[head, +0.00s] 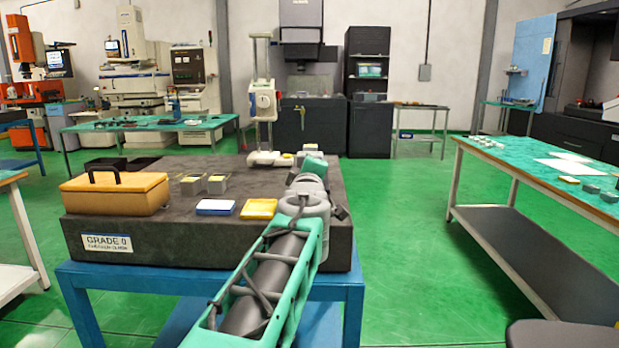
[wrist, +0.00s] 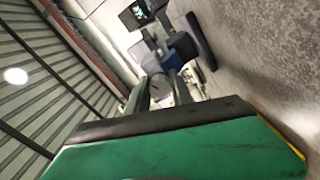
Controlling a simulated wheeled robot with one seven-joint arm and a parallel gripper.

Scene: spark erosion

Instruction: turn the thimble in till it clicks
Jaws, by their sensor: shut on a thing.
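My gripper (wrist: 160,90) is shut on a small grey round part, the thimble (wrist: 161,88), seen end-on and partly covered between the fingers in the wrist view. Past it, in line, are blue and dark parts (wrist: 178,48) of what looks like the micrometer and its stand; their exact shape is hard to tell. In the head view my arm reaches over the right part of the dark granite plate (head: 200,240), and my wrist hides the thimble. A small grey block (head: 308,150) shows just beyond my wrist.
A green-topped bench (head: 540,165) is at right, with open floor between.

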